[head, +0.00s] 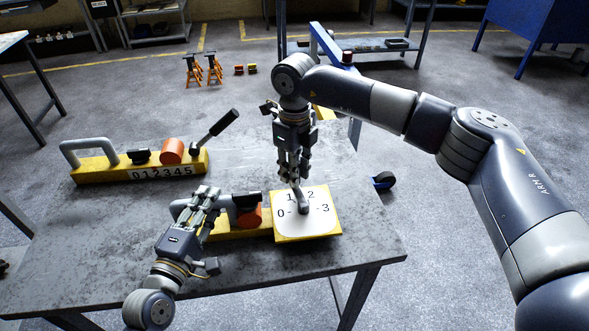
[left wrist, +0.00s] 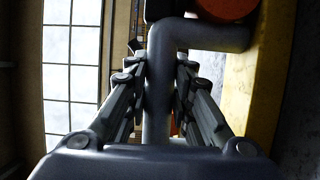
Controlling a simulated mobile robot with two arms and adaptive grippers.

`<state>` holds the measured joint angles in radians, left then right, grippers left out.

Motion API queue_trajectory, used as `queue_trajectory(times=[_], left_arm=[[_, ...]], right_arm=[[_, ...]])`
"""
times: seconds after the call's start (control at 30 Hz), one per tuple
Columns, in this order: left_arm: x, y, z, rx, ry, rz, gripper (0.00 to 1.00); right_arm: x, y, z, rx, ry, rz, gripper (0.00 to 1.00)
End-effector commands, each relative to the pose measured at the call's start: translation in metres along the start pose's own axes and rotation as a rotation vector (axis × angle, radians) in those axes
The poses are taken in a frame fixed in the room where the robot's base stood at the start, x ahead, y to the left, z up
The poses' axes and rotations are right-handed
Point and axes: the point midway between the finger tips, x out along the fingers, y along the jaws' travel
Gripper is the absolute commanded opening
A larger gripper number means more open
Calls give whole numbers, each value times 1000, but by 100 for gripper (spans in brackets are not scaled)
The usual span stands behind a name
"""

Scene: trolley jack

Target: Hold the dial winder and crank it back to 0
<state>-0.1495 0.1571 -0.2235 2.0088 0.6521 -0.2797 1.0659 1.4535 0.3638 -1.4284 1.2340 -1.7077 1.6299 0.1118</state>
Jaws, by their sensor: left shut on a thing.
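The dial winder is a yellow block with a white dial plate (head: 325,229) on its right end, marked 0 to 3. A grey crank (head: 303,205) stands on the dial, its upper end between 1 and 2. My left gripper (head: 208,197) is shut on the grey handle (left wrist: 158,100) at the winder's left end; the fingers lie on both sides of its bar in the left wrist view. My right gripper (head: 296,182) points down over the dial, its fingertips at the crank's top. Whether they are closed on it is unclear.
A second yellow device (head: 85,172), marked 0 to 5, stands behind on the grey table (head: 110,265), with a black-gripped lever (head: 218,128). An orange cylinder (head: 247,217) sits on the winder. The table's front left is bare. Orange stands (head: 203,70) are on the floor beyond.

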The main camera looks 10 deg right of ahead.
Motion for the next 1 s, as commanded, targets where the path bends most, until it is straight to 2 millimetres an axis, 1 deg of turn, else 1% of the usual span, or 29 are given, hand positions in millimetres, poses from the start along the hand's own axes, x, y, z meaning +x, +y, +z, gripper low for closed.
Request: queue_trajectory(times=[0.03, 0.27, 0.47, 0.67, 1.0], left_arm=[[-1, -9, 0, -2, -2, -20, 0], [-1, -9, 0, -2, -2, -20, 0], [-1, -9, 0, -2, -2, -20, 0], [-1, -9, 1, -2, -3, -20, 0], [-1, -9, 1, -3, -3, -20, 0]], right_arm=[[0, 0, 0, 0, -2, 0, 0], [0, 1, 1, -17, -2, -1, 0], [0, 6, 4, -96, -3, -1, 0], [0, 14, 8, -247, -3, -1, 0], [0, 34, 11, -572, -3, -1, 0]])
